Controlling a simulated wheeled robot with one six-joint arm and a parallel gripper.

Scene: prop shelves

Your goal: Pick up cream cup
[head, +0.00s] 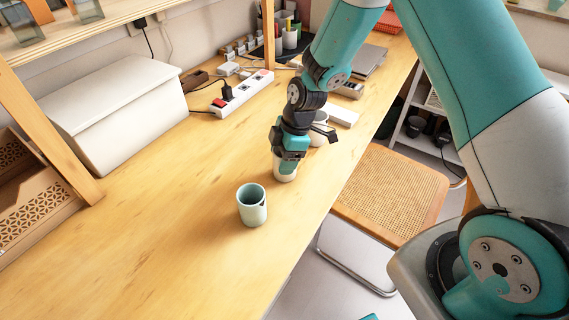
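A cream cup (284,174) stands on the wooden table, right under my gripper (288,163). Its upper part and rim are hidden by my gripper. My gripper points down with its fingers at the cup's top. I cannot tell whether they are closed on the cup or apart around it. A pale green cup (252,212) stands upright and open to the front left of the cream cup, apart from it. Another pale cup (318,136) stands just behind my gripper, partly hidden.
A white lidded box (115,110) and a wooden crate (40,215) stand at the left. A power strip (245,92) and a pen holder (290,38) are farther back. A cane-seated chair (390,195) stands by the table's right edge. The front left tabletop is clear.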

